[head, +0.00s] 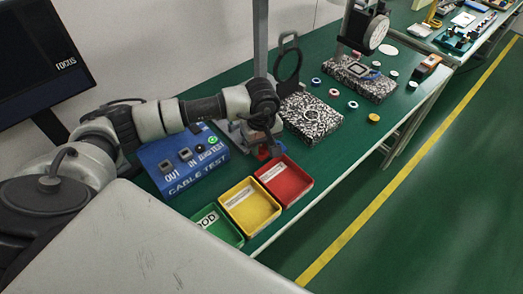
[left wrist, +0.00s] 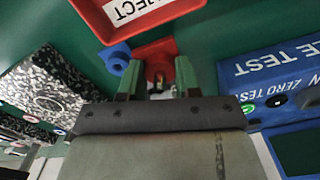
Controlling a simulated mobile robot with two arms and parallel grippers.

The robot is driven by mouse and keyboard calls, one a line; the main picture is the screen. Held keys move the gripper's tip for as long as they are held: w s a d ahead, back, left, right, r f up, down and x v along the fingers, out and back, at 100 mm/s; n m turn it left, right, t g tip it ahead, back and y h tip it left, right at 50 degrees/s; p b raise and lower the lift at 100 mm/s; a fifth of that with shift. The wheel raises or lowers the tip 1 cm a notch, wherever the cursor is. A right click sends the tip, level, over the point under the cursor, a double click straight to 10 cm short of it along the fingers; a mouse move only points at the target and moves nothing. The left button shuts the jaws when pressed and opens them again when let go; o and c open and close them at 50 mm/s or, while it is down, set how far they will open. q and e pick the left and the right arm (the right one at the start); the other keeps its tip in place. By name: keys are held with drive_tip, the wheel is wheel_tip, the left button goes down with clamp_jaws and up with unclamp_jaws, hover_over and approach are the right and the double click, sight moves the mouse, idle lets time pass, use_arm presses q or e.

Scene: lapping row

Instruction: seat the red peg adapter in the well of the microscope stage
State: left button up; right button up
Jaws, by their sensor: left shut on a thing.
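My left gripper (head: 265,147) is low over the green bench, behind the red bin, and mostly hidden by its own wrist in the head view. In the left wrist view its green fingers (left wrist: 158,74) are shut on the red peg adapter (left wrist: 155,52), a squarish red piece with a round centre. The adapter also shows as a small red patch in the head view (head: 264,154). A blue adapter (left wrist: 117,57) lies just beside it, left in the wrist view. I cannot clearly make out the microscope stage's well. My right gripper is not in view.
A red bin (head: 300,191), a yellow bin (head: 268,220) and a green bin line the front edge. A blue cable-test box (head: 165,180) stands left. Two speckled blocks (head: 330,132) (head: 380,93) sit to the right, with small rings and a yellow piece (head: 373,118) around them.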

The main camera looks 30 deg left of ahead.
sight(262, 147)
use_arm(q)
drive_tip(key=shift+f, duration=1.75)
drive_tip(key=shift+f, duration=0.15)
drive_tip(key=o, duration=1)
drive_tip(key=shift+c, duration=0.2)
